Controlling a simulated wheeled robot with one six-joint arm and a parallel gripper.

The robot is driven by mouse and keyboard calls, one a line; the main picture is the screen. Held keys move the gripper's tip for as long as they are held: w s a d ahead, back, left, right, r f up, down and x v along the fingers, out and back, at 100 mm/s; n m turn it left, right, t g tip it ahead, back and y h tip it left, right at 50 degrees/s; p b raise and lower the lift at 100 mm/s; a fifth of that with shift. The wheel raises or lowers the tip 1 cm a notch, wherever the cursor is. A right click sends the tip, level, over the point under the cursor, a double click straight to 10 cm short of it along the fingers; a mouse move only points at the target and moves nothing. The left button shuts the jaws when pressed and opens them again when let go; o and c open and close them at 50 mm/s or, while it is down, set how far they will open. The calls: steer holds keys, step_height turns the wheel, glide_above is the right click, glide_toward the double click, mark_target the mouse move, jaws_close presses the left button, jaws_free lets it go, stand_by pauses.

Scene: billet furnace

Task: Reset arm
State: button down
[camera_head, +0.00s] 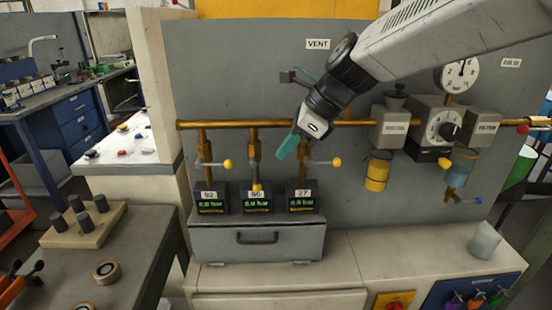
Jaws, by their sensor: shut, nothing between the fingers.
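My gripper (288,147) is at the end of my arm, which reaches in from the upper right. Its teal fingers are shut with nothing between them and point down and left. In the picture they lie in front of the grey panel, just above the gauge labelled 27 (303,200) and beside the right-hand valve on the brass pipe. I cannot tell whether they touch the valve. Part of the pipe and panel is hidden behind my gripper.
Gauges labelled 92 (211,200) and 66 (257,200) stand on a grey drawer box (256,240). A regulator with a dial (437,128) is on the panel's right. A block with dark pegs (84,222) sits at left.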

steer(key=s+d+f+n+h, duration=0.2)
steer(key=s+d+n+h, duration=0.1)
steer(key=s+d+n, duration=0.7)
steer(key=s+d+f+n+h, duration=0.2)
steer(key=s+d+n, duration=0.8)
steer(key=s, duration=0.6)
steer(key=d+h, duration=0.1)
steer(key=d, duration=0.1)
steer(key=shift+s+d+h, duration=0.15)
steer(key=shift+d+h, duration=0.15)
steer(key=shift+d, duration=0.05)
